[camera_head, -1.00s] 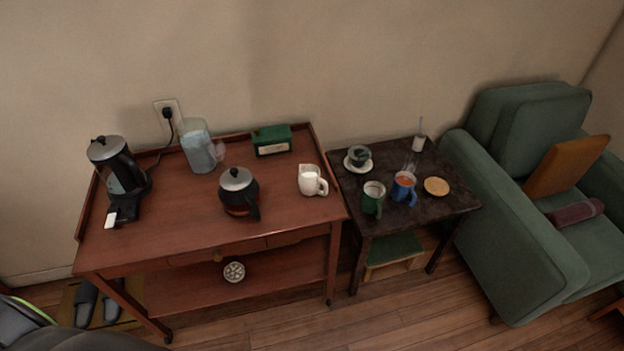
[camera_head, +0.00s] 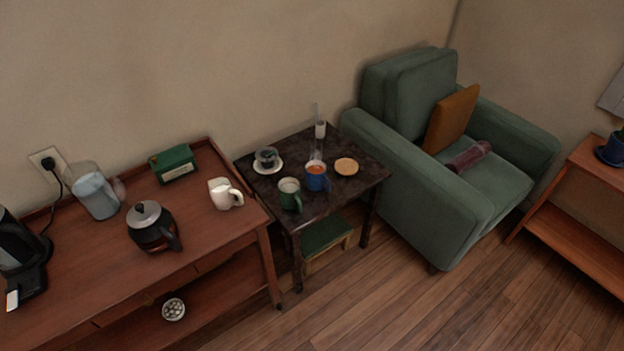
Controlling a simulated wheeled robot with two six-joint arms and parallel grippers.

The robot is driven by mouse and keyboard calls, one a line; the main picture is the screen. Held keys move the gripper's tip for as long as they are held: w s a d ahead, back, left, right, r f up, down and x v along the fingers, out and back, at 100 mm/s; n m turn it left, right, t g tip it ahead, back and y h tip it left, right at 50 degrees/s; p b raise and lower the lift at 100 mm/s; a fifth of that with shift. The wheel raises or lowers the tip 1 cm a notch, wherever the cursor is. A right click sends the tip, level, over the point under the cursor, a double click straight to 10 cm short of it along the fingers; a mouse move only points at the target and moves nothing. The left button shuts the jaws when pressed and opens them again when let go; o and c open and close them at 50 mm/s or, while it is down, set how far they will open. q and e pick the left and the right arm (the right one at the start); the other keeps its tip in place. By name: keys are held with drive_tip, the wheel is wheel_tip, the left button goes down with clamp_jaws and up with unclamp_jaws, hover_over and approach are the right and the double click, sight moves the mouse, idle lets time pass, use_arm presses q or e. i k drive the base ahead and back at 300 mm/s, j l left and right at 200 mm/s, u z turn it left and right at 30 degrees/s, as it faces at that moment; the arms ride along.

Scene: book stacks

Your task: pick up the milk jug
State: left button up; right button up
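A small white milk jug (camera_head: 222,194) stands upright near the right end of the reddish wooden cart (camera_head: 205,241). Its handle points right. Nothing touches it. A dark teapot with a silver lid (camera_head: 152,226) stands to its left, and a green box (camera_head: 173,164) stands behind and left of it. Neither of my grippers shows in the view.
A glass pitcher (camera_head: 97,193) and a black kettle (camera_head: 18,250) stand further left on the cart. A dark side table (camera_head: 325,205) beside it holds cups and a coaster (camera_head: 346,166). A green armchair (camera_head: 428,212) stands right. Wooden floor (camera_head: 400,310) is clear in front.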

sight(221, 193)
drive_tip(key=i+l+u, duration=0.15)
drive_tip(key=u, duration=0.3)
drive_tip(key=i+l+u, duration=0.2)
drive_tip(key=u, duration=0.3)
drive_tip(key=i+l+u, duration=0.1)
drive_tip(key=l+u, duration=0.35)
drive_tip(key=j, duration=0.1)
